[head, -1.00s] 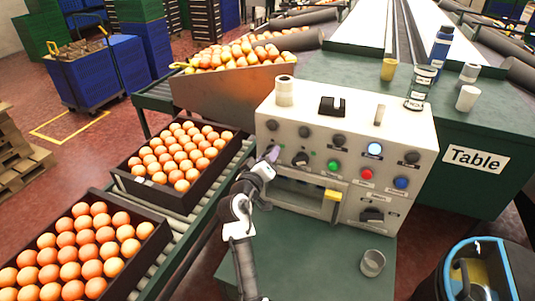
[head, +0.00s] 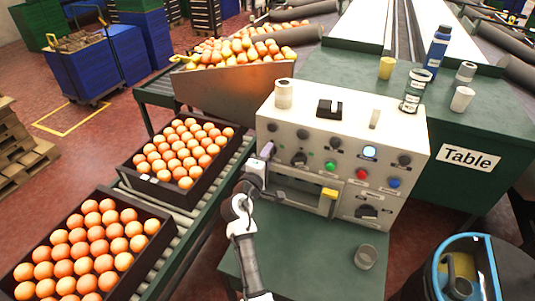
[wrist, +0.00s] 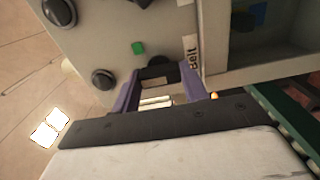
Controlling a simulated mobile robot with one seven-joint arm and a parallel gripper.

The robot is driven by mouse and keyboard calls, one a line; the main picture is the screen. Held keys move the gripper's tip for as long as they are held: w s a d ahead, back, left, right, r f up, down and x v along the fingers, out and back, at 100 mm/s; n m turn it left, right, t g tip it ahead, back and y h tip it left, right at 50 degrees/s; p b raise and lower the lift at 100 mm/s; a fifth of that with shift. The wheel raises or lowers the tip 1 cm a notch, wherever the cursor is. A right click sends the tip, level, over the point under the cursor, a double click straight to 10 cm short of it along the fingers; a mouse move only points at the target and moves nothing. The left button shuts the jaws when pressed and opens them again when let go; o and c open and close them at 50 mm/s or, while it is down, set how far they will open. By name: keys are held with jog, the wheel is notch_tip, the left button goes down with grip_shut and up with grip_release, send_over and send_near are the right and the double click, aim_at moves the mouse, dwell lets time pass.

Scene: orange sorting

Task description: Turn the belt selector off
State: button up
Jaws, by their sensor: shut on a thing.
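The control panel (head: 345,125) is a cream box with several knobs, lit buttons and labels. My gripper (head: 266,151) is at the left part of its front face. In the wrist view, my gripper's purple fingers (wrist: 160,80) stand either side of a dark knob, the belt selector (wrist: 158,73), and are shut on it. A label reading "Belt" (wrist: 193,52) is beside it. In the head view my gripper hides this selector. Its exact setting is not clear.
A black selector (head: 299,159) and a green button (head: 330,167) are right of my gripper. A yellow-handled part (head: 329,194) sticks out below. Crates of oranges (head: 125,172) stand on the left conveyor. A cup (head: 366,257) stands on the green surface in front.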

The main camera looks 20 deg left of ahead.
jog(key=shift+n, duration=0.3)
jog(key=o, duration=1)
jog(key=s+b, duration=0.1)
jog(key=s, duration=0.3)
jog(key=s+b, duration=0.1)
jog(key=s, duration=0.4)
jog(key=s+b, duration=0.1)
jog(key=s, duration=0.3)
jog(key=shift+s+a+b, duration=0.25)
jog(key=shift+s+b, duration=0.05)
jog(key=shift+s, duration=0.1)
